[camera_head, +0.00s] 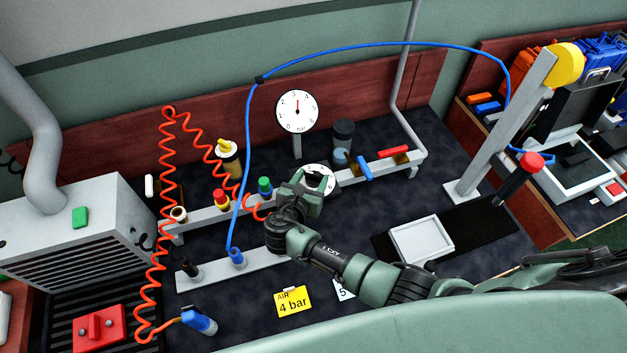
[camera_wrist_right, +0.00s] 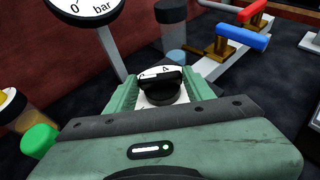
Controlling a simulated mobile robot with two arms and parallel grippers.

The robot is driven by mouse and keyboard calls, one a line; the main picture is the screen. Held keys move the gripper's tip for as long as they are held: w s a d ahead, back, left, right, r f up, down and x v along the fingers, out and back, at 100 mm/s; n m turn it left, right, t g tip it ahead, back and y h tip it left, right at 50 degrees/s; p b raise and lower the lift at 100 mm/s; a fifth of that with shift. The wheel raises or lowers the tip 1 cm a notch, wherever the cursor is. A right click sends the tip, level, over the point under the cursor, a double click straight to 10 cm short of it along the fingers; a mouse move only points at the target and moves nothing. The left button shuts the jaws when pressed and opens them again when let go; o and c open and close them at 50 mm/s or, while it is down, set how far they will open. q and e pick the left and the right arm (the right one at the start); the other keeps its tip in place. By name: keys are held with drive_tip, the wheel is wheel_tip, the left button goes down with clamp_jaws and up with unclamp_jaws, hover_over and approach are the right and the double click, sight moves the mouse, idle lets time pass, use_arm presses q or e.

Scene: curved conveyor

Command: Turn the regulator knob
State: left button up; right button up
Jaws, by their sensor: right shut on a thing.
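The black regulator knob (camera_wrist_right: 160,78) sits on a white numbered dial in the right wrist view. My right gripper (camera_wrist_right: 164,88) is shut on the knob, with one green finger on each side of it. In the head view my right gripper (camera_head: 308,192) is at the pipe rail and hides the knob. Part of the white dial (camera_head: 319,171) shows behind it. The round pressure gauge (camera_head: 297,110) stands on a post behind, its needle pointing roughly straight up. A yellow card (camera_head: 293,301) reads "AIR 4 bar". My left gripper is not in view.
A green button (camera_head: 265,185) and a red one (camera_head: 220,198) are left of the gripper. A blue lever (camera_head: 365,169) and red lever (camera_head: 394,151) are to the right. A coiled orange hose (camera_head: 164,228) and a blue hose (camera_head: 246,150) hang left.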

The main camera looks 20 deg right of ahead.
drive_tip(key=shift+w+a+m+g+h+b, duration=0.15)
drive_tip(key=shift+m+g+h+b, duration=0.2)
drive_tip(key=shift+m+h, duration=0.3)
drive_tip(key=o, duration=1.4)
drive_tip(key=v, duration=0.7)
drive_tip(key=shift+a+r+b, duration=0.2)
drive_tip(key=shift+a+b, duration=0.1)
drive_tip(key=shift+b, duration=0.1)
drive_tip(key=shift+g, duration=0.25)
